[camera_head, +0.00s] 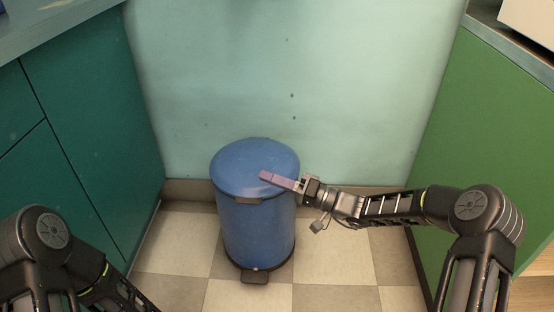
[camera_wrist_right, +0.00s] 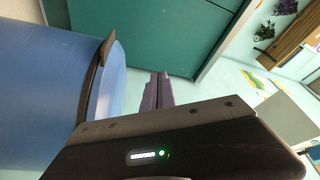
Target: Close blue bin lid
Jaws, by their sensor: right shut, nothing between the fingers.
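The blue bin (camera_head: 257,235) stands upright on the tiled floor against the far wall, with a dark pedal at its front base. Its lid (camera_head: 240,165) lies flat over the rim and looks closed. My right gripper (camera_head: 264,175) is shut and empty. Its purple fingers appear over the right part of the lid; I cannot tell whether they touch it. In the right wrist view the bin's body (camera_wrist_right: 45,85) lies sideways at the left, with the lid (camera_wrist_right: 117,75) beside the purple fingers (camera_wrist_right: 158,88). My left gripper is out of view; only my left arm shows at the lower left.
Teal cabinets (camera_head: 85,130) stand at the left and a green cabinet (camera_head: 490,130) at the right. The pale wall (camera_head: 350,80) is behind the bin. Checkered floor (camera_head: 335,258) is clear in front of and beside the bin.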

